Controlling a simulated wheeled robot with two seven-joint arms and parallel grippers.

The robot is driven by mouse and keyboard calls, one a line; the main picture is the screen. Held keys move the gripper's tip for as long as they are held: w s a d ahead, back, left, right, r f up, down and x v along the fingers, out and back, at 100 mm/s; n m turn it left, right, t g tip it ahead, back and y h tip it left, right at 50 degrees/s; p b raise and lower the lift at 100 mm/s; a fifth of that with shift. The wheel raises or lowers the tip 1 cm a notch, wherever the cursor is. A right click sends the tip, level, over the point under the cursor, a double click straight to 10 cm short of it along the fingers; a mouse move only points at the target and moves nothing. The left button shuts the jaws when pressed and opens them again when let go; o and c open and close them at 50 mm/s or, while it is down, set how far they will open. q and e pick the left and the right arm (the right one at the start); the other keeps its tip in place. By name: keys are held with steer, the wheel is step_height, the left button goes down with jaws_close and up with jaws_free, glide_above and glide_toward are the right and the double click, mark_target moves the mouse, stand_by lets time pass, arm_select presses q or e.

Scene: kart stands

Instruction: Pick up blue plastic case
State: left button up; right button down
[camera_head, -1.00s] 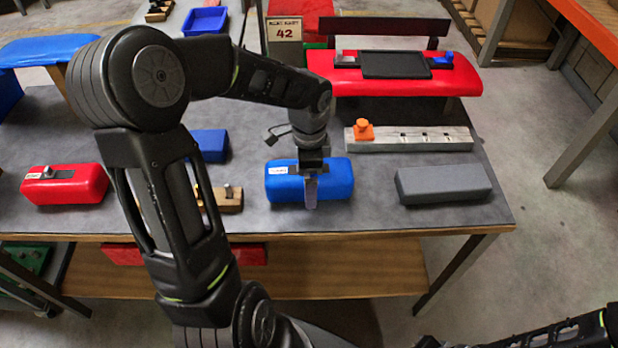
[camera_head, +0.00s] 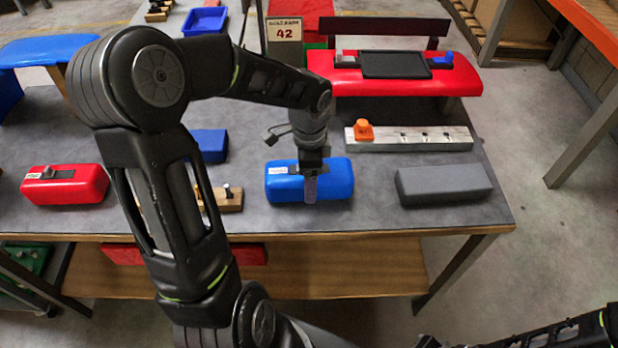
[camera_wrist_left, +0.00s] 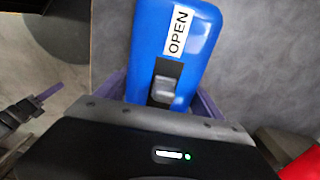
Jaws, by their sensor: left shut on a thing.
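The blue plastic case (camera_head: 338,178) lies on the grey table near its front edge. It has a white label reading OPEN and a dark latch, both clear in the left wrist view, where the case (camera_wrist_left: 200,60) fills the upper middle. My left gripper (camera_head: 310,188) reaches down over the case from above, with a finger against its front side. It is shut on the case, which appears still on the table. The fingers show on both sides of the case in the left wrist view. My right gripper is not in view; only part of my right arm shows at the lower right.
A grey block (camera_head: 444,184) lies to the right of the case. A metal rail with an orange knob (camera_head: 363,130) lies behind it. A red case (camera_head: 65,185) and another blue box (camera_head: 211,145) lie to the left. A red bench (camera_head: 400,76) stands behind the table.

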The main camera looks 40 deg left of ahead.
arm_select(q)
steer(key=shift+r, duration=0.15)
steer(key=shift+c, duration=0.6)
steer(key=shift+r, duration=0.25)
step_height(320, 180, up, 9)
steer(key=shift+r, duration=0.15)
